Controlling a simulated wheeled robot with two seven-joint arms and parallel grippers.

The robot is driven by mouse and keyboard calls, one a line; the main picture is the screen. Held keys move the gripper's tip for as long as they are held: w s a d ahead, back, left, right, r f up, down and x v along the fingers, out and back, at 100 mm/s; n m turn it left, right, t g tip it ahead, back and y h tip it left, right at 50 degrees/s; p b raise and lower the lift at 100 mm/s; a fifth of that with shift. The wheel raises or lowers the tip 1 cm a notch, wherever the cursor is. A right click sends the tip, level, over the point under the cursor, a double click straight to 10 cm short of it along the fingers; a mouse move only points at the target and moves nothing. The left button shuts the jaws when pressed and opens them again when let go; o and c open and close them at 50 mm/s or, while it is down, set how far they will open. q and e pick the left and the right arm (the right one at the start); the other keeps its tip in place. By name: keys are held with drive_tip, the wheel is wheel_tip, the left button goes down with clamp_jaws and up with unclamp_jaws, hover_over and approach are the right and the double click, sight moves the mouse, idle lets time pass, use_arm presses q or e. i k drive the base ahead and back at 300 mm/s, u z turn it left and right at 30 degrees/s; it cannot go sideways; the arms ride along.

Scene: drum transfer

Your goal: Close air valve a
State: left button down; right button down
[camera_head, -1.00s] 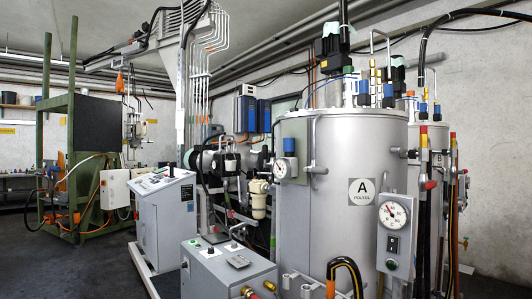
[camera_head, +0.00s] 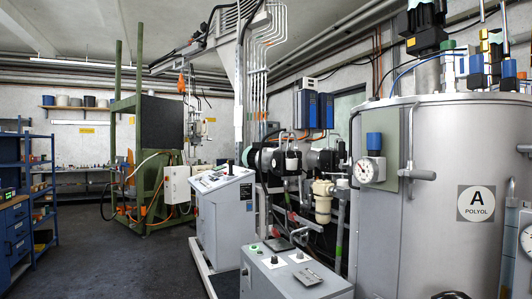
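The large grey tank marked A POLYOL (camera_head: 440,240) stands at the right, cut off by the right edge. A round gauge (camera_head: 369,170) with a blue-topped fitting (camera_head: 374,142) sits on a plate on its left side. A grey lever-like handle (camera_head: 416,174) sticks out beside the gauge. Blue and metal fittings (camera_head: 476,70) stand on the tank's top. I cannot tell which part is air valve a. Neither of my grippers is in view.
A grey control box (camera_head: 290,275) stands low in front, and a grey console (camera_head: 225,215) stands behind it. A green frame (camera_head: 118,150) and blue shelving (camera_head: 40,200) are at the left. The dark floor (camera_head: 120,265) at the left front is clear.

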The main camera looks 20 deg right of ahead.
sight(341, 145)
drive_tip(key=u, duration=0.6)
drive_tip(key=i, duration=2.2)
drive_tip(key=z, duration=1.35)
drive_tip(key=i, duration=0.7)
drive_tip(key=z, duration=0.8)
